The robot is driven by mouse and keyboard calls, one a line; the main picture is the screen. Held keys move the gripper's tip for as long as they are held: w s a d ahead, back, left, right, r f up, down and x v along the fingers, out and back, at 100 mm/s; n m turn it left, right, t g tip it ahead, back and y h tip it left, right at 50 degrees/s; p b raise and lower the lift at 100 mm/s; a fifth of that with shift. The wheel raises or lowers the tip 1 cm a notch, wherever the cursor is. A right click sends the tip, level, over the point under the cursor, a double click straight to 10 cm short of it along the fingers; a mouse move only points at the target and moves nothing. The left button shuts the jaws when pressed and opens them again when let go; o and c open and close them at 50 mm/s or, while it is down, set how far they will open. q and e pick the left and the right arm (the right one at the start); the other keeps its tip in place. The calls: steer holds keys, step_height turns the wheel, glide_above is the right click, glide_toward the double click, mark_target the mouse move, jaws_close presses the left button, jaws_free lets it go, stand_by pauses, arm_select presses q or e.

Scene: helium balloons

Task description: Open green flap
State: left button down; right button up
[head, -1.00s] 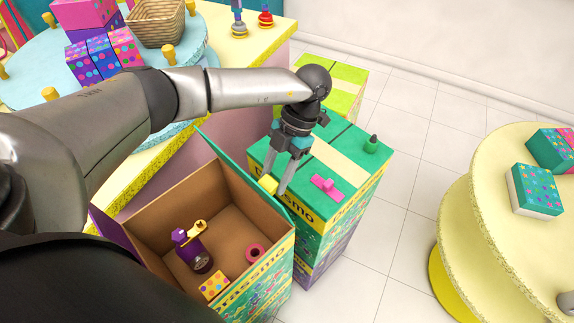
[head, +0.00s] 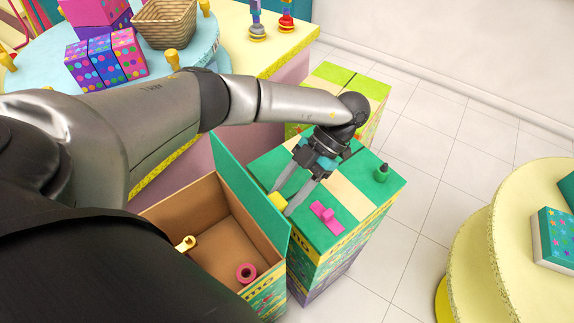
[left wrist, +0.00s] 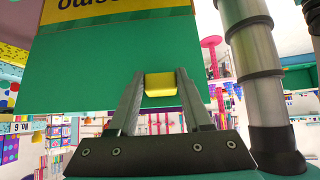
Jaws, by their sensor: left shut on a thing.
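The green flap (head: 240,181) is raised on the right side of the open cardboard box (head: 192,208). A small yellow tab (head: 278,201) is on the flap's edge. My left gripper (head: 281,204) is shut on this tab, one finger on each side. In the left wrist view, the green flap (left wrist: 95,75) fills the upper left, and the yellow tab (left wrist: 160,88) sits between the fingertips. My right gripper is not in view.
A gold piece (head: 186,243) and a pink ring (head: 246,272) are inside the box. A closed green-topped box (head: 352,155) with a pink piece (head: 326,215) and a dark green bottle (head: 381,173) stands to the right. Tiled floor beyond is clear.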

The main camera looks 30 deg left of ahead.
arm_select(q)
steer(key=shift+s+a+f, duration=0.1)
steer(key=shift+s+f, duration=0.2)
steer(key=shift+f, duration=0.1)
steer(key=c, duration=0.8)
jaws_free()
steer(key=o, duration=0.5)
steer(key=shift+r, duration=0.15)
steer(key=shift+w, duration=0.1)
steer(key=shift+b+v, duration=0.3)
steer(key=shift+v, duration=7.35)
